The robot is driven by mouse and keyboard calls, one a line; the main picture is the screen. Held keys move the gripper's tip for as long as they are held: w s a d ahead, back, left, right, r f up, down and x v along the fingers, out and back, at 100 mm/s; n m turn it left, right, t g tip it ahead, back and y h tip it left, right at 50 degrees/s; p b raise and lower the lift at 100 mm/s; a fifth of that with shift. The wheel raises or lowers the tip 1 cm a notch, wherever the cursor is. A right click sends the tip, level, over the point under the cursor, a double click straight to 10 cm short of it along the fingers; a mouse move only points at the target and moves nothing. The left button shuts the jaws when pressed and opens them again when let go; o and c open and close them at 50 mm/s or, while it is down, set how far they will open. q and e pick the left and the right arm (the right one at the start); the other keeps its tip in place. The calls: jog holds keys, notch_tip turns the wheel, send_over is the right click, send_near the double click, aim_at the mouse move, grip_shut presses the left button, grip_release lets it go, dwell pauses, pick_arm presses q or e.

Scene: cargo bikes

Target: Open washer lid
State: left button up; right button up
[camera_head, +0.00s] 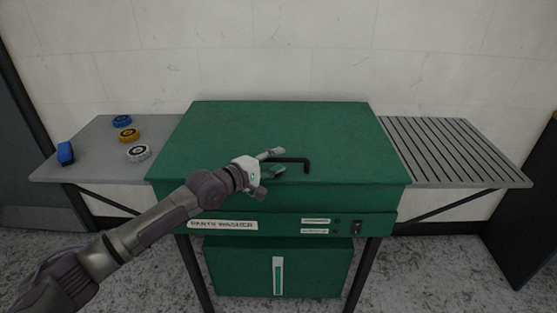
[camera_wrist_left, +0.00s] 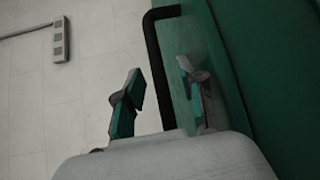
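The green parts washer (camera_head: 290,196) stands against the wall, and its flat lid (camera_head: 285,122) is down. A black bar handle (camera_head: 296,160) is at the lid's front; it also shows in the left wrist view (camera_wrist_left: 152,50). My left gripper (camera_head: 270,164) is at the left end of the handle. In the left wrist view the fingers of my left gripper (camera_wrist_left: 160,92) are apart, with the handle bar between them and gaps visible on both sides. Whether a finger touches the bar cannot be told. My right gripper is not in view.
A grey side table (camera_head: 85,160) on the left holds a blue brush-like item (camera_head: 65,153) and several round parts, one of them yellow (camera_head: 129,135). A slatted grey rack (camera_head: 455,155) on the right is empty. A dark panel (camera_head: 530,205) stands at the far right.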

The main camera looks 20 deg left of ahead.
pick_arm(q)
jog(key=shift+w+d+f, duration=0.1)
jog(key=shift+w+d, duration=0.15)
jog(key=shift+w, duration=0.2)
grip_shut()
